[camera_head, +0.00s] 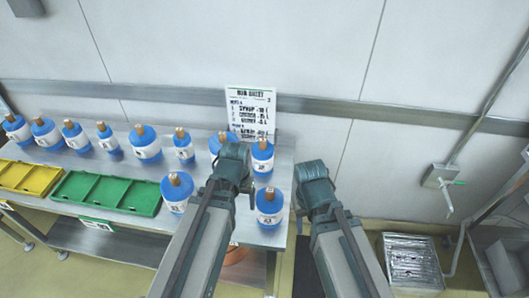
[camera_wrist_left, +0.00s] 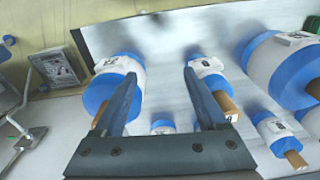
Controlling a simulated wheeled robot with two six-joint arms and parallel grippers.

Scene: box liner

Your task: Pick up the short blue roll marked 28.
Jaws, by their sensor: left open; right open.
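Several blue-and-white rolls with brown cores stand on the metal table; their marks are too small to read surely, so I cannot tell which is 28. In the head view, one roll (camera_head: 262,157) stands just right of my left gripper (camera_head: 233,160), and another roll (camera_head: 269,207) stands nearer the front. My left gripper is open and empty above the table; it partly hides a roll (camera_head: 217,143) behind it. In the left wrist view, its jaws (camera_wrist_left: 160,80) span bare table between a wide roll (camera_wrist_left: 122,68) and a narrower roll (camera_wrist_left: 208,66). My right gripper (camera_head: 312,172) is open and empty, right of the table.
A green tray (camera_head: 70,187) and a yellow tray (camera_head: 28,191) lie along the table's front left. A printed sheet (camera_head: 235,98) stands at the back against the wall. More rolls (camera_head: 145,143) line the back left. A metal basin (camera_head: 398,278) sits at the lower right.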

